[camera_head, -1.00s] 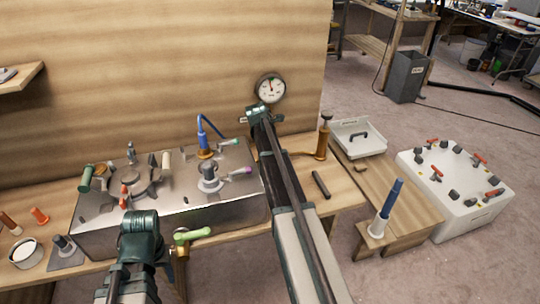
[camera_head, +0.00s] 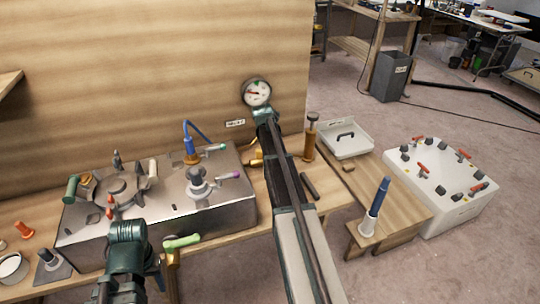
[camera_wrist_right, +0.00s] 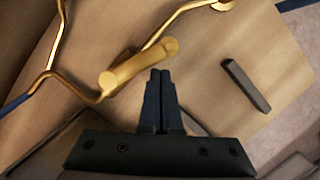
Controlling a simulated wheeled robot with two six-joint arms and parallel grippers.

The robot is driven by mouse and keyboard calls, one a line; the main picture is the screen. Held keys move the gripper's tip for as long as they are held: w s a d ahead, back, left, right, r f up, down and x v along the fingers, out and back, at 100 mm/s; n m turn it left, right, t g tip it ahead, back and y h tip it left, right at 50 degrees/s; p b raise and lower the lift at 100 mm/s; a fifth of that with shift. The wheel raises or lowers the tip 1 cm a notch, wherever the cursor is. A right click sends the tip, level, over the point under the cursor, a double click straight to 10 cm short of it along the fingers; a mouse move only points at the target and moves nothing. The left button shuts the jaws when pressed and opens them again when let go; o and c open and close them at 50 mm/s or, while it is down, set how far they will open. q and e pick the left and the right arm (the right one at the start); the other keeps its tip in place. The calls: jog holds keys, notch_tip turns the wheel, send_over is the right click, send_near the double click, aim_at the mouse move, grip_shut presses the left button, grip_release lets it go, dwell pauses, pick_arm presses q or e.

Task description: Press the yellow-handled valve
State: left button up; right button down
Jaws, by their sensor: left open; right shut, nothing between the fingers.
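The yellow-handled valve shows in the right wrist view as a rounded yellow bar (camera_wrist_right: 140,65) on brass pipes. In the head view my right arm hides most of it; a bit of brass pipe (camera_head: 255,162) shows beside the arm. My right gripper (camera_wrist_right: 160,73) is shut and empty, its fingertips appearing just beside the handle's right end; I cannot tell whether they touch. In the head view its fingers are hidden behind my wrist. My left gripper (camera_head: 127,235) is in front of the metal cabinet, away from the valve; its fingers are hard to make out.
A round gauge (camera_head: 257,92) is on the wooden wall. The metal cabinet (camera_head: 200,222) carries several fittings. A dark bar (camera_wrist_right: 245,86) lies on the bench right of the valve. A white tray (camera_head: 372,140) and a blue-handled tool (camera_head: 378,197) stand further right.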

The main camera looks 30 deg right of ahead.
jog(key=shift+w+d, duration=0.6)
jog(key=shift+d, duration=0.2)
jog(key=shift+w+d, duration=0.1)
jog(key=shift+w, duration=0.05)
pick_arm(q)
jog(key=shift+r, duration=0.1)
